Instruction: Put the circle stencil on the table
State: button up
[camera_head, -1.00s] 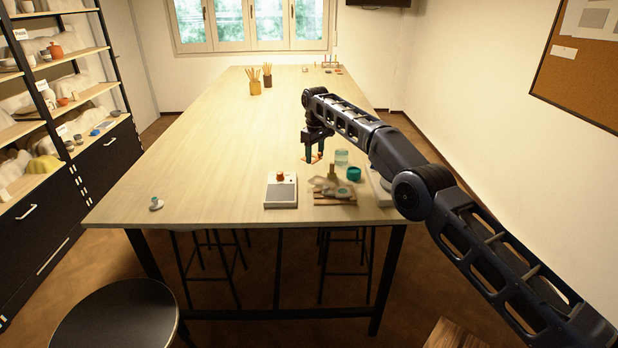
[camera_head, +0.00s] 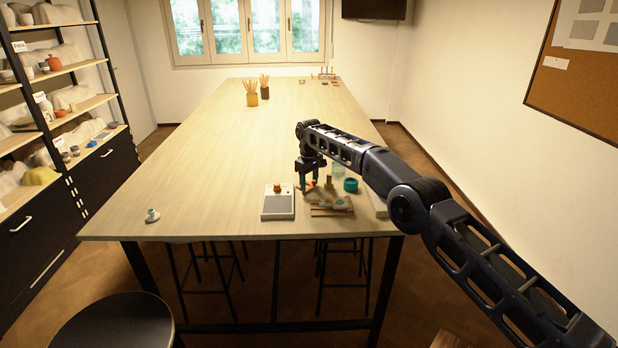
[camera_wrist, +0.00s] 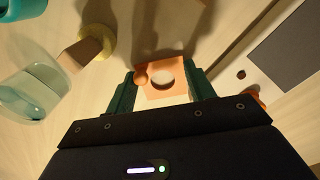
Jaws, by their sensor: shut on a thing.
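The circle stencil (camera_wrist: 162,79) is a small orange plate with a round hole and a knob on its left side. In the wrist view it sits between the two teal fingers of my gripper (camera_wrist: 162,88), which is shut on it. In the head view my gripper (camera_head: 309,184) points down over the near part of the wooden table (camera_head: 210,150), with an orange bit of the stencil showing at the fingertips. I cannot tell whether the stencil touches the table top.
A grey-topped white device (camera_head: 278,206) lies left of my gripper. A wooden board (camera_head: 333,211) with small items, a teal ring-shaped jar (camera_head: 350,185) and a clear glass jar (camera_wrist: 34,92) are close by. The table's left and middle are mostly clear.

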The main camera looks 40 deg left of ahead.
aim_at(309, 187)
jog(key=shift+f, duration=0.2)
jog(key=o, duration=1)
jog(key=shift+r, duration=2.1)
